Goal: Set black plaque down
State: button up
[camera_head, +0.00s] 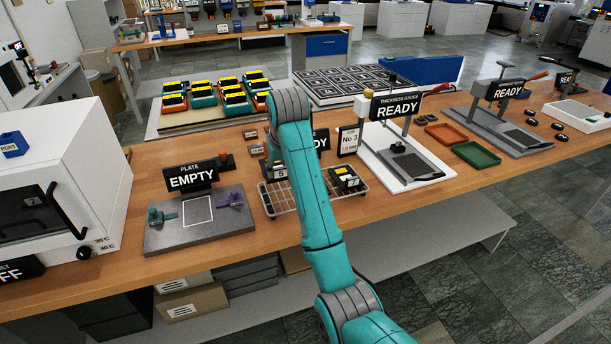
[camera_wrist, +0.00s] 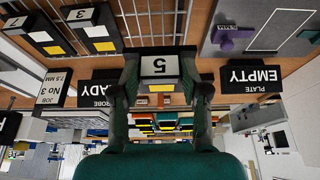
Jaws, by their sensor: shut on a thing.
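A black plaque with a white label reading 5 and a yellow patch (camera_wrist: 160,67) is between the two fingers of my gripper (camera_wrist: 160,80) in the wrist view. The gripper is shut on it. In the head view the plaque (camera_head: 279,172) shows just left of my arm, over or at the left part of the wire rack (camera_head: 330,199); I cannot tell whether it touches the rack. My arm hides most of the gripper there. More black plaques with white and yellow labels (camera_head: 345,177) stand on the right part of the rack; the wrist view shows them at the upper left (camera_wrist: 95,30).
Left of the rack is a grey plate fixture with an EMPTY sign (camera_head: 193,177). Right are a job card (camera_head: 348,141) and a thickness gauge with a READY sign (camera_head: 396,105). A white oven (camera_head: 50,170) stands far left. Bare wood lies in front of the rack.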

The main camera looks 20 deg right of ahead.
jog(key=shift+w+f, duration=0.25)
jog(key=shift+w, duration=0.05)
jog(key=shift+w+f, duration=0.1)
jog(key=shift+f, duration=4.65)
jog(key=o, duration=1.2)
jog(key=shift+f, duration=0.1)
